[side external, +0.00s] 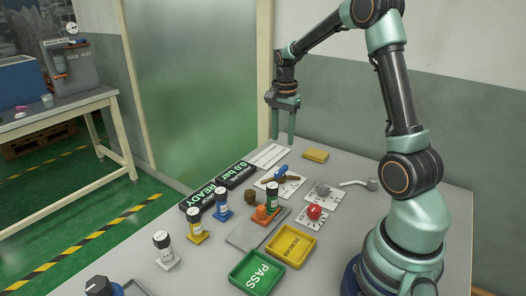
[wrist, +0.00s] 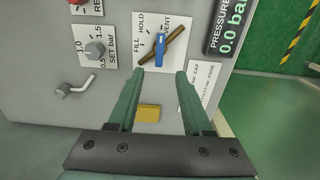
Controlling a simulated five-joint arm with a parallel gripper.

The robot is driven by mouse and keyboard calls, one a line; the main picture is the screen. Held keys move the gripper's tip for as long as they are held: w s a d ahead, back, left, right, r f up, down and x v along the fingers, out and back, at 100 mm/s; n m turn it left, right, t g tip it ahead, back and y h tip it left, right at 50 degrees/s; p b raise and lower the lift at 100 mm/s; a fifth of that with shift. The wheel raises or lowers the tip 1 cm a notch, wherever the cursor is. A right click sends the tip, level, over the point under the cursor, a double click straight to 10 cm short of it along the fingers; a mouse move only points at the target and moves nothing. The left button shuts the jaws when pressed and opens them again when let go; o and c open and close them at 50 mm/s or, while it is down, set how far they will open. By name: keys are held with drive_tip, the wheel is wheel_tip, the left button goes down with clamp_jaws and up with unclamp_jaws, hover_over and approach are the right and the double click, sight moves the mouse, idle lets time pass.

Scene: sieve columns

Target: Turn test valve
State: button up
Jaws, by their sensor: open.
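The test valve is a plate (side external: 292,186) marked FILL, HOLD and VENT, with a blue handle (side external: 282,170) over a brown and dark bar. My gripper (side external: 283,138) is open and empty, pointing down above the bench behind the valve. In the wrist view its fingertips (wrist: 159,73) lie either side of a gap just below the handle in the picture, apart from it.
A yellow block (side external: 315,155) lies near the valve. A dial (side external: 323,190), red button (side external: 314,212) and grey tap (side external: 360,184) stand to the right. A column in an orange holder (side external: 265,214), displays (side external: 236,175), several columns and PASS (side external: 256,272) and yellow (side external: 291,245) trays are nearby.

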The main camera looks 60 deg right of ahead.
sight(281, 169)
wheel_tip(281, 169, down, 11)
drive_tip(key=shift+f, duration=0.1)
idle(0.3)
clamp_jaws()
